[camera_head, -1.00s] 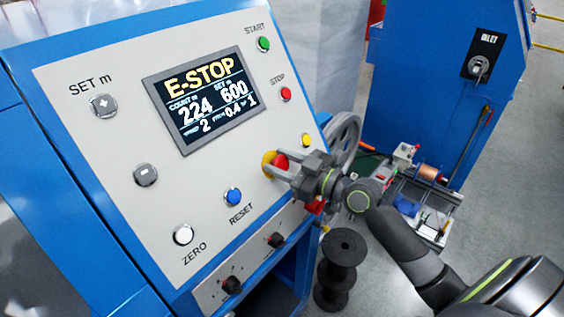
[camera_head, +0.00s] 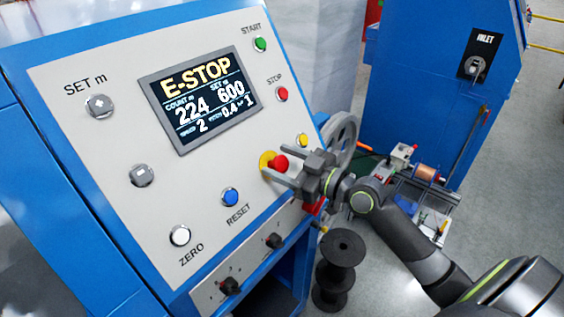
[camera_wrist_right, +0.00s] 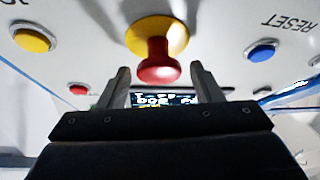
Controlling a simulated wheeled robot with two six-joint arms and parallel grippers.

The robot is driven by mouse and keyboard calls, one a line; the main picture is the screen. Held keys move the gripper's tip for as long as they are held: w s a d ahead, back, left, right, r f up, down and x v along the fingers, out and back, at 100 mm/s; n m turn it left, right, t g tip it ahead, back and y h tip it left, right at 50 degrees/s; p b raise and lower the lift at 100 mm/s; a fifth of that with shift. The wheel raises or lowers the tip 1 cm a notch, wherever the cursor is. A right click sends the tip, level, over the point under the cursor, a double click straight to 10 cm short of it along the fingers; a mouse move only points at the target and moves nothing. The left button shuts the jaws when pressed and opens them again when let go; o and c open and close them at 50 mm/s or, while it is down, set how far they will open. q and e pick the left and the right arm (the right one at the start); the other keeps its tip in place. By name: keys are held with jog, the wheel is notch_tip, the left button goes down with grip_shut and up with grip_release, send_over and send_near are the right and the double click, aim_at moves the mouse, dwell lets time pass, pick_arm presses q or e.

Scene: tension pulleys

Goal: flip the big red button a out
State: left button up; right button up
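The big red button (camera_head: 279,163) is a mushroom-head button on a yellow disc (camera_head: 266,160), on the white control panel. In the right wrist view the red button (camera_wrist_right: 158,66) stands out from its yellow base, centred between the two fingers and just beyond them, apart from both. My right gripper (camera_head: 276,168) is open and empty, in front of the button. It also shows in the right wrist view (camera_wrist_right: 162,88). The panel's screen (camera_head: 200,99) reads "E-STOP". My left gripper is not in view.
Near the red button are the blue RESET button (camera_head: 230,196), a small yellow button (camera_head: 302,140) and the red STOP button (camera_head: 282,94). A grey handwheel (camera_head: 343,132) sits behind my right gripper. Black spools (camera_head: 340,262) stand on the floor below. A blue INLET cabinet (camera_head: 430,90) stands behind.

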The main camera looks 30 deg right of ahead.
jog(key=shift+f, duration=0.1)
dwell(0.3)
jog(key=shift+s+d+f, duration=0.1)
jog(key=shift+s+d, duration=0.2)
jog(key=shift+s, duration=0.15)
jog(key=v, duration=1.6)
jog(key=shift+s, duration=0.2)
